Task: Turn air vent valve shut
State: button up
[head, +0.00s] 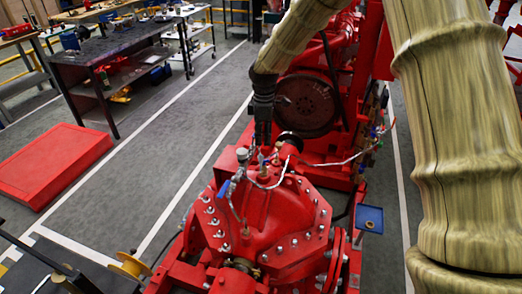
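The red pump casing (258,222) fills the lower middle of the head view, with small fittings and thin hoses on its top. A small valve with a blue lever (224,188) is at the casing's upper left. I cannot tell for sure which fitting is the air vent valve. My gripper (262,143) is dark and points down over the fittings at the casing's back. Its fingers are too small to tell if they are open or touching anything.
The red engine (322,100) stands behind the pump. A dark workbench (110,46) with tools is at the upper left, and a red platform (52,164) lies on the floor. A blue tray (369,218) is right of the pump. The grey floor between platform and pump is clear.

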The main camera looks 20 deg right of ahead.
aim_at(264, 161)
jog(key=f+p, duration=0.2)
jog(key=f, duration=0.3)
jog(key=f+p, duration=0.1)
jog(key=f, duration=0.3)
jog(key=shift+w+d+f+p, duration=0.15)
jog(key=shift+w+f+p, duration=0.05)
jog(key=shift+f+p, duration=0.15)
grip_shut()
